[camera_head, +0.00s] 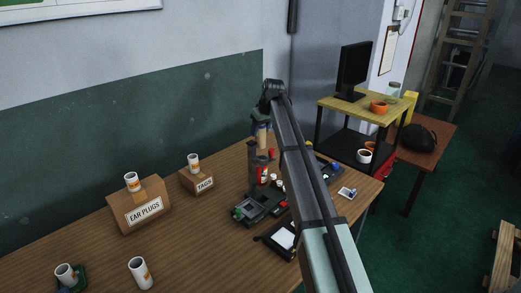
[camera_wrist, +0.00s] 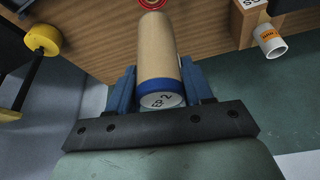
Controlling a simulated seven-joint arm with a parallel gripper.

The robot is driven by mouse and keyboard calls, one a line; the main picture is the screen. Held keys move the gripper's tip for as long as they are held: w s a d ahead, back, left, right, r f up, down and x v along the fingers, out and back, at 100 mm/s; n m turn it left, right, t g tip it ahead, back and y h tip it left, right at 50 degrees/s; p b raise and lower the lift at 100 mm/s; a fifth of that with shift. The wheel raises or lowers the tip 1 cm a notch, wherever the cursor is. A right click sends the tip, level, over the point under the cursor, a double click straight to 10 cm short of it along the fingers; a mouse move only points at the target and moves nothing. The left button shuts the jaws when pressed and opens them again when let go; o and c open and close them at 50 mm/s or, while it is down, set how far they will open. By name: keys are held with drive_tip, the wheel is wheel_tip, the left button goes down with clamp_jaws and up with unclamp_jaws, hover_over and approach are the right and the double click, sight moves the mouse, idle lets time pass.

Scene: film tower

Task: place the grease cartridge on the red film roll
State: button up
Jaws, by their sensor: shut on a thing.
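My gripper (camera_head: 261,124) is shut on the grease cartridge, its blue fingers (camera_wrist: 160,84) on either side of it. The cartridge (camera_wrist: 157,50) is a tan cylinder with a blue band and a pale end cap marked "EP 2" facing the wrist camera. In the head view the cartridge (camera_head: 262,137) hangs roughly upright below the gripper, above the table. A red round thing, apparently the red film roll (camera_wrist: 151,4), shows at the cartridge's far end in the wrist view, mostly cut off and covered. I cannot tell whether the two touch.
Boxes labelled EAR PLUGS (camera_head: 141,209) and TAGS (camera_head: 198,182) each carry a white canister. Another white canister (camera_head: 140,273) stands at the table's front. Dark trays (camera_head: 259,208) with small items lie below the arm. A yellow-topped stand (camera_head: 362,103) is at the right.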

sight(260, 144)
drive_tip(key=shift+f, duration=3.65)
drive_tip(key=shift+f, duration=0.4)
drive_tip(key=o, duration=1.1)
drive_tip(key=shift+r, duration=0.45)
drive_tip(key=v, duration=1.2)
